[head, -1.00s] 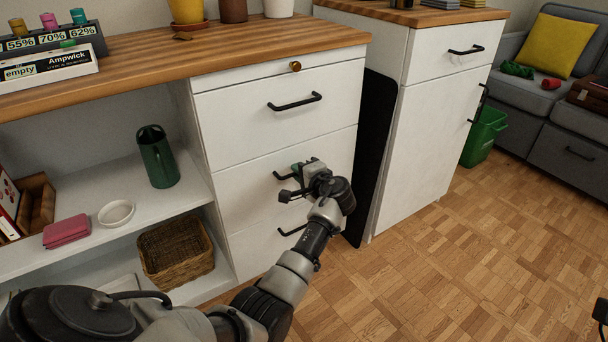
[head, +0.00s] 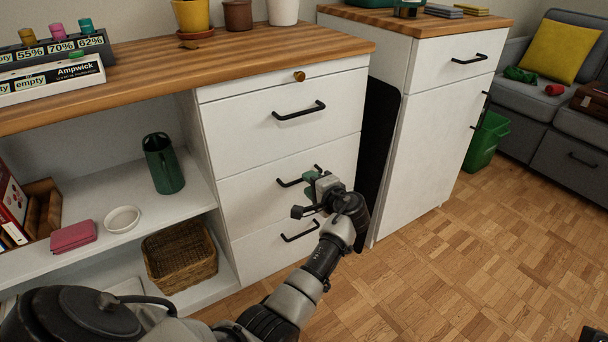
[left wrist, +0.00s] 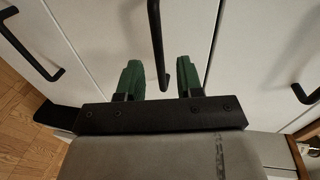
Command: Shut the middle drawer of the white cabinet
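The white cabinet (head: 275,150) stands in the middle of the head view with its drawer fronts stacked. The middle drawer (head: 245,205) looks flush with the fronts above and below it. Its black bar handle (head: 288,183) is partly hidden by my left gripper (head: 308,190). In the left wrist view, the left gripper (left wrist: 160,80) is open, with its green finger pads apart. The handle (left wrist: 157,40) shows in the gap between them, with clear space on both sides. I cannot tell how deep it sits between the pads. My right gripper is not clearly seen.
A dark board (head: 378,150) stands between this cabinet and a second white cabinet (head: 432,140). An open shelf with a green pitcher (head: 163,165) and a wicker basket (head: 180,257) is on the left. The parquet floor (head: 450,270) at right is clear.

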